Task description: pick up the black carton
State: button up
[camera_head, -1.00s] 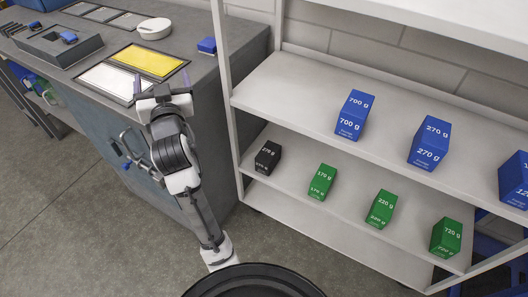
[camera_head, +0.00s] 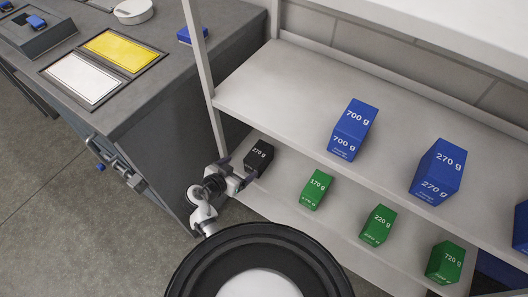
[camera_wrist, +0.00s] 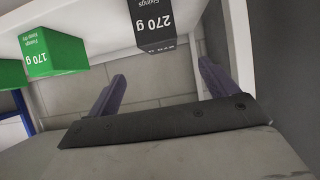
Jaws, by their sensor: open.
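The black carton (camera_head: 258,157), marked 270 g, stands at the left end of the lower shelf board (camera_head: 282,165). My gripper (camera_head: 237,170) is just in front of it, at its lower left in the head view, with its fingers apart. In the wrist view the black carton (camera_wrist: 153,22) appears upside down at the top, its lower part cut off by the frame edge. The two purple fingers (camera_wrist: 162,68) point towards it, one to each side, with nothing held.
A green 170 g carton (camera_head: 316,189) stands to the right of the black one, with more green cartons beyond. The upper board (camera_head: 280,90) overhangs behind, bearing blue cartons. A shelf post (camera_head: 203,75) and the grey workbench (camera_head: 150,125) are close on the left.

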aim_at(256, 156)
jog(key=p+x, duration=0.2)
jog(key=x, duration=1.1)
jog(key=shift+w+d+f, duration=0.1)
jog(key=shift+w+f, duration=0.05)
jog(key=shift+w, duration=0.1)
jog(key=c, duration=1.3)
